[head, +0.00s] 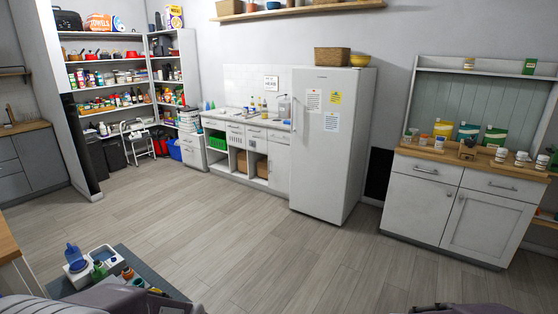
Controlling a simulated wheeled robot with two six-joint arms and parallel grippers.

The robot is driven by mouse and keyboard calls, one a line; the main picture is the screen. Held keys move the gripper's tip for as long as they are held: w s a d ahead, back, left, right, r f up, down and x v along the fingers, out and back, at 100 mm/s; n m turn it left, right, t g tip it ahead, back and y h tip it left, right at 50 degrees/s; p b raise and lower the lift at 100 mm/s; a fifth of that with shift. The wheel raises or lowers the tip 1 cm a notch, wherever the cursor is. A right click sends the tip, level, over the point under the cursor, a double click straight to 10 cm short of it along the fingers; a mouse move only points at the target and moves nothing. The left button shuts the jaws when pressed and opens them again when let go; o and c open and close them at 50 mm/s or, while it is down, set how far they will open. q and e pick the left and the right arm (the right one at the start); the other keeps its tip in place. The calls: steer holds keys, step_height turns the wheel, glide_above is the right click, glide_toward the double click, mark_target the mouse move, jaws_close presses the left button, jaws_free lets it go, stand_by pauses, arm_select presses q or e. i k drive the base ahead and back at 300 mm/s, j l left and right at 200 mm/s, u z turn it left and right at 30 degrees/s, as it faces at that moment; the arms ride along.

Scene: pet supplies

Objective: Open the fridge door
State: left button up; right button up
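A tall white fridge (327,190) stands against the back wall, just right of the sink counter, several steps across the floor from me. Its front door is shut. Three paper notes, one of them yellow (335,98), are stuck on the door. A thin vertical handle (294,114) seems to run along the door's left edge, too small to make out well. A wicker basket and a yellow bowl sit on top of the fridge. Only parts of my arms show at the bottom edge; neither gripper can be seen, and both are far from the fridge.
The wood-look floor (240,220) between me and the fridge is clear. A low white sink counter (282,146) stands left of the fridge. A white cabinet (418,205) with jars on top stands to its right. A cart (62,285) with bottles is near at lower left.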

mark_target(322, 143)
steer(key=i+u, duration=0.25)
steer(key=i, duration=2.3)
steer(key=i+z, duration=0.25)
steer(key=i, duration=0.3)
steer(key=i+j+z, duration=0.2)
steer(key=i, duration=0.3)
steer(key=i+j+z, duration=0.25)
steer(key=i, duration=0.3)
steer(key=i+j+z, duration=0.2)
steer(key=i+j, duration=0.2)
steer(key=i, duration=0.1)
